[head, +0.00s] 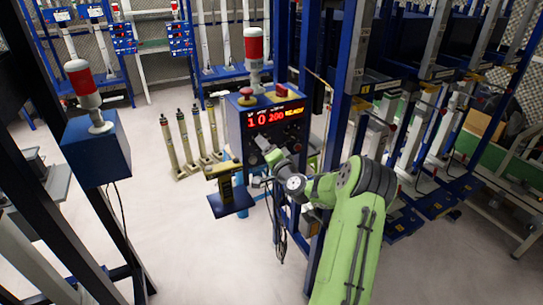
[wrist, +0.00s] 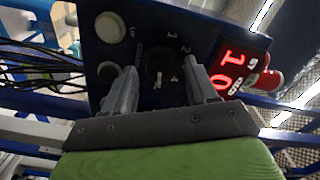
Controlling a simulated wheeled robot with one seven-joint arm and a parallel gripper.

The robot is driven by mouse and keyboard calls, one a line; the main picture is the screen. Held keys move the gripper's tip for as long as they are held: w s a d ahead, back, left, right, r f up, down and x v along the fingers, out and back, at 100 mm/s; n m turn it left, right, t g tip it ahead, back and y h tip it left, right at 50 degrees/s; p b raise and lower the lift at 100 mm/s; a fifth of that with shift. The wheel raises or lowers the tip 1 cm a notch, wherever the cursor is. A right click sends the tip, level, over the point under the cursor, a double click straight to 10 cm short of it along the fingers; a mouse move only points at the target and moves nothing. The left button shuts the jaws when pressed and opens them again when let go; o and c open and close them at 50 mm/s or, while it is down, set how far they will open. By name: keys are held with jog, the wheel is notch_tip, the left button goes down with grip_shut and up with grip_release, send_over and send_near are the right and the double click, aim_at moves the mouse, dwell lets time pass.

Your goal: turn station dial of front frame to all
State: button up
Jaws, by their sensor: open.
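The blue control box (head: 233,130) of the front frame stands in the middle of the head view, with a lit red display (head: 275,118) reading "10 200 READY". In the wrist view the black station dial (wrist: 158,66) sits on the dark panel, with marks 1, 2 and 4 readable around it. A pale mark shows at its lower edge; I cannot tell which position is set. My gripper (wrist: 161,75) is open, with one finger on each side of the dial. I cannot tell whether the fingers touch it. In the head view my gripper (head: 266,149) is at the box's front face, and my wrist hides the dial.
Round pale buttons (wrist: 110,27) sit left of the dial in the wrist view. A red mushroom button (head: 246,92) and red-white beacon (head: 254,45) top the box. Floor (head: 175,215) at left is open.

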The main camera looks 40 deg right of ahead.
jog(key=b+v, duration=0.3)
jog(key=v, duration=1.2)
jog(key=shift+a, duration=0.1)
